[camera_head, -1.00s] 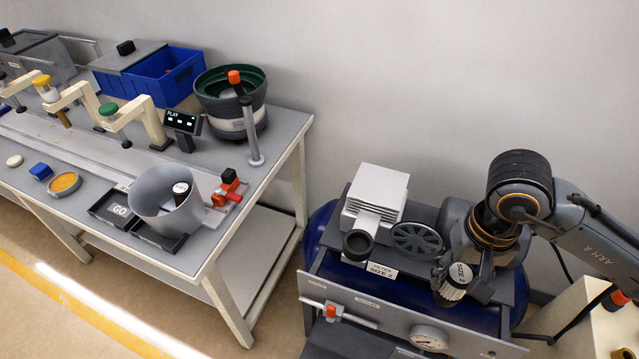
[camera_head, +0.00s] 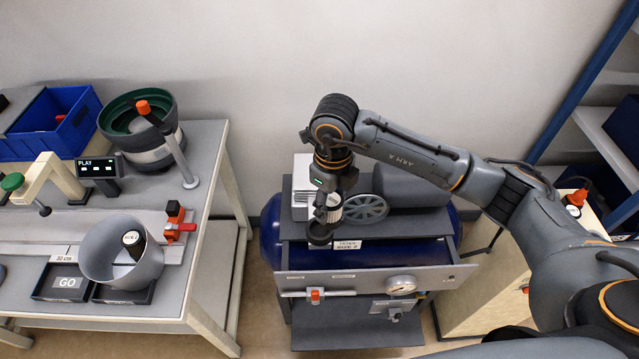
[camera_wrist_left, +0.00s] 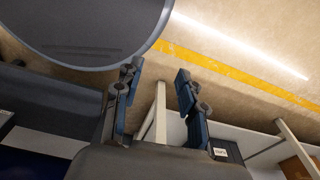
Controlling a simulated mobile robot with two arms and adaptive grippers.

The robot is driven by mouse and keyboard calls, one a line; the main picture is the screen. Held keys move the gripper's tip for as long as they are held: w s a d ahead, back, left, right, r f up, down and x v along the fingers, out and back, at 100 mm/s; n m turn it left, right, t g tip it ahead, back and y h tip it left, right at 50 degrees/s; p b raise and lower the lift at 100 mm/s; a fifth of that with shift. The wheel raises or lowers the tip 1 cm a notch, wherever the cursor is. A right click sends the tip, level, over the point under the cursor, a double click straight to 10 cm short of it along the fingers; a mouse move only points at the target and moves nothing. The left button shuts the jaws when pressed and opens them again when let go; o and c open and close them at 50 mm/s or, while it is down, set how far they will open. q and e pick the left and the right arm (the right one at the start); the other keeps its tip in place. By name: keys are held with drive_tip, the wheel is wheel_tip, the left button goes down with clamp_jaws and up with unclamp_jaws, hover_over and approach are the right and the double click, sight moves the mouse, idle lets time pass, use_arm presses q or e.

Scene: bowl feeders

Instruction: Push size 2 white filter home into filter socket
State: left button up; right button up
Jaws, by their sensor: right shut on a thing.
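The size 2 white filter (camera_head: 334,208) is held in my right gripper (camera_head: 329,200) in the head view, and the fingers partly cover it. The filter socket (camera_head: 320,236) is a dark round cup on the front of the compressor unit, with a white label (camera_head: 347,245) beside it. The filter is at or just above the socket's mouth; I cannot tell whether they touch. My left gripper (camera_wrist_left: 157,78) is open and empty in the left wrist view, with its fingers apart above the floor.
White ribbed block (camera_head: 302,185) and grey wheel (camera_head: 365,208) stand close behind the socket. The bench at left carries a grey cup (camera_head: 100,265) and a bowl feeder (camera_head: 150,150).

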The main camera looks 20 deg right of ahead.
drive_tip(key=m, duration=0.2)
drive_tip(key=w+m+p, duration=0.1)
drive_tip(key=m, duration=0.2)
drive_tip(key=shift+w+a+r+m, duration=0.1)
drive_tip(key=shift+w+a+m, duration=0.1)
drive_tip(key=shift+m, duration=0.1)
use_arm(q)
wheel_tip(320, 180, up, 6)
drive_tip(key=p, duration=0.4)
use_arm(e)
drive_tip(key=shift+w+a+f+m+b, duration=0.1)
drive_tip(key=shift+w+f+m+b, duration=0.6)
drive_tip(key=shift+f+m, duration=1.4)
drive_tip(key=shift+w+a+f+m+b, duration=0.2)
drive_tip(key=shift+f+m+b, duration=0.7)
drive_tip(key=shift+m, duration=2.45)
drive_tip(key=shift+w+d+f+m+b, duration=0.1)
drive_tip(key=shift+w+f+m+b, duration=0.95)
drive_tip(key=shift+m, duration=1.7)
use_arm(q)
drive_tip(key=f, duration=0.5)
drive_tip(key=shift+w+a+f, duration=0.1)
drive_tip(key=shift+w+a, duration=0.05)
drive_tip(key=shift+a, duration=0.15)
use_arm(e)
drive_tip(key=shift+s+f, duration=0.3)
drive_tip(key=shift+s, duration=0.2)
drive_tip(key=shift+r, duration=0.1)
